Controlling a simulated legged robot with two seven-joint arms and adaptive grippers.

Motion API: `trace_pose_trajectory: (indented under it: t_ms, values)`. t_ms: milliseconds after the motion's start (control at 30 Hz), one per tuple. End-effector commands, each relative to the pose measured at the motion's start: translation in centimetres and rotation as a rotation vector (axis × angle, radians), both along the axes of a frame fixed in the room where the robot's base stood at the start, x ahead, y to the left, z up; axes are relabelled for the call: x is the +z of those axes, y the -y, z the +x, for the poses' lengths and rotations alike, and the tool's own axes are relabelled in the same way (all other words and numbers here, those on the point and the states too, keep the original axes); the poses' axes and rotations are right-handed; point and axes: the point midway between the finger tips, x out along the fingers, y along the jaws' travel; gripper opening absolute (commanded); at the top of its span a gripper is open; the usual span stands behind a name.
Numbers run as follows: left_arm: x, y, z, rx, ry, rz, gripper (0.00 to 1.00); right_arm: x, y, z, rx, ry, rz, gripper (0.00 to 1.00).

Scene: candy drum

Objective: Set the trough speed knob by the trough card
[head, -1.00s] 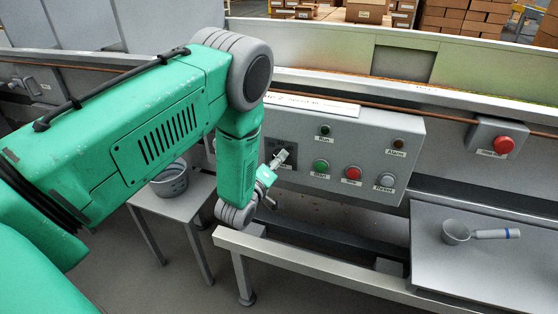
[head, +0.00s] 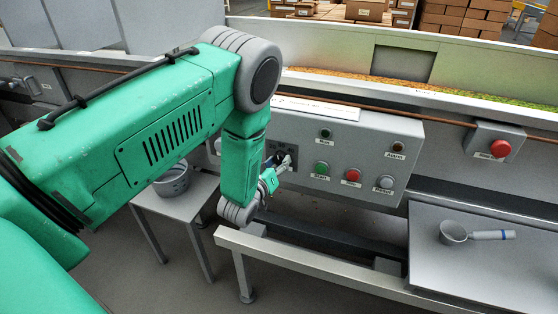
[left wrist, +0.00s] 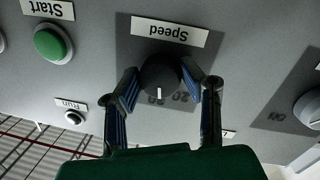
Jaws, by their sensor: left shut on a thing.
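The speed knob (left wrist: 160,75) is a dark round dial under a "Speed" label (left wrist: 170,29), which appears upside down in the left wrist view. Its white mark points down in that view, near printed numbers that my fingers and the knob partly hide; a "20" shows beside it. My left gripper (left wrist: 165,88) is shut on the knob, one finger on each side. In the head view my left gripper (head: 276,168) is at the left part of the grey control panel (head: 345,140), and my arm hides part of it. A white card strip (head: 318,107) lies along the panel top, its text unreadable.
Green Start (head: 322,168), red (head: 354,174) and grey (head: 386,182) buttons sit right of the knob. A red stop button (head: 500,148) is further right. A scoop (head: 455,232) lies on the right-hand table. A bucket (head: 172,182) stands on a small table at left.

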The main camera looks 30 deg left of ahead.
Motion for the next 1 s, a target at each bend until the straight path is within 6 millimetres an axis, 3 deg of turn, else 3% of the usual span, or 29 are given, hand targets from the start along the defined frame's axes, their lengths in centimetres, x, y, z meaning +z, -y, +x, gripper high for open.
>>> trace_pose_trajectory:
  t_ms: [600, 1000]
  values:
    - [0.66, -0.11, 0.32, 0.004, -0.121, 0.57, 0.06, 0.92, 0.0, 0.0, 0.0, 0.0, 0.0, 0.4]
    - [0.72, 0.03, 0.4, 0.003, -0.185, 0.85, 0.06, 0.76, 0.0, 0.0, 0.0, 0.0, 0.0, 0.4]
